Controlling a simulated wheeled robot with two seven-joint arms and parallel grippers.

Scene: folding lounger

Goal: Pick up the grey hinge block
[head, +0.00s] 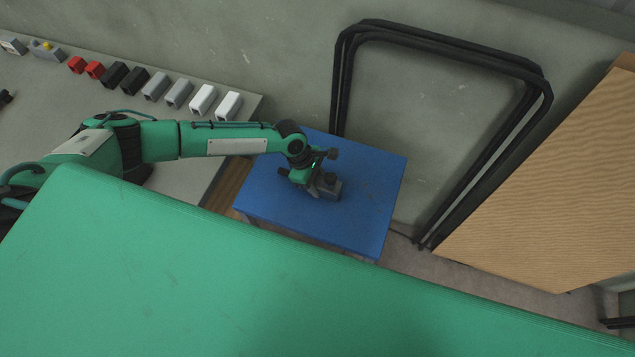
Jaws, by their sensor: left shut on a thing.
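The grey hinge block (329,188) is a small grey piece with a dark round knob on top. It is at the blue table (365,215), near the middle of its top. My left gripper (318,185) is at the block's left side and shut on it. I cannot tell whether the block touches the tabletop or is slightly raised. The gripper hides part of the block. My right gripper is not in view.
A grey bench (50,110) at the left holds a row of red, black, grey and white blocks (155,86). A black tube frame (440,45) leans on the wall behind the table. A wooden panel (560,190) stands at the right. The table's right part is clear.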

